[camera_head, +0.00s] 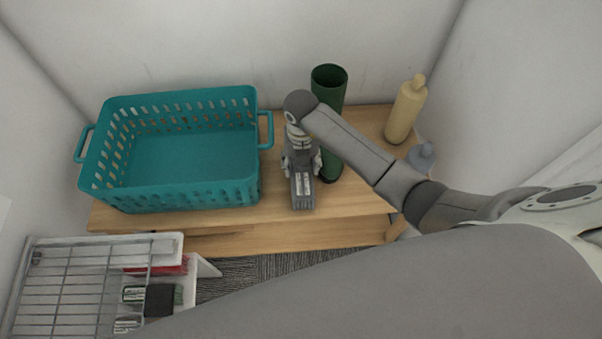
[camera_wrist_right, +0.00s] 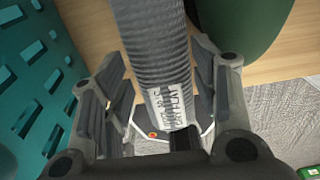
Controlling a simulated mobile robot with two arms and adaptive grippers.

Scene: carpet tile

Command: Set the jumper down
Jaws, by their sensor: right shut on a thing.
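The jumper (camera_head: 303,190) is a small grey ribbed bundle with a white care label, over the wooden table (camera_head: 345,204) between the teal basket and the dark green vase. It also shows in the right wrist view (camera_wrist_right: 155,45), upright in that picture between the fingers. My right gripper (camera_head: 301,164) is shut on it from above; its fingers (camera_wrist_right: 160,85) flank the jumper in the wrist view. The jumper's near end lies close to the table's front edge. I cannot tell whether its underside touches the tabletop. My left gripper is not in view.
The empty-looking teal basket (camera_head: 190,195) stands left of the jumper. The dark green vase (camera_head: 329,90) is close behind and right. A yellow bottle (camera_head: 405,112) and a grey-blue bottle (camera_head: 421,158) stand farther right. A wire rack (camera_head: 75,290) is at lower left, above patterned carpet (camera_head: 245,272).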

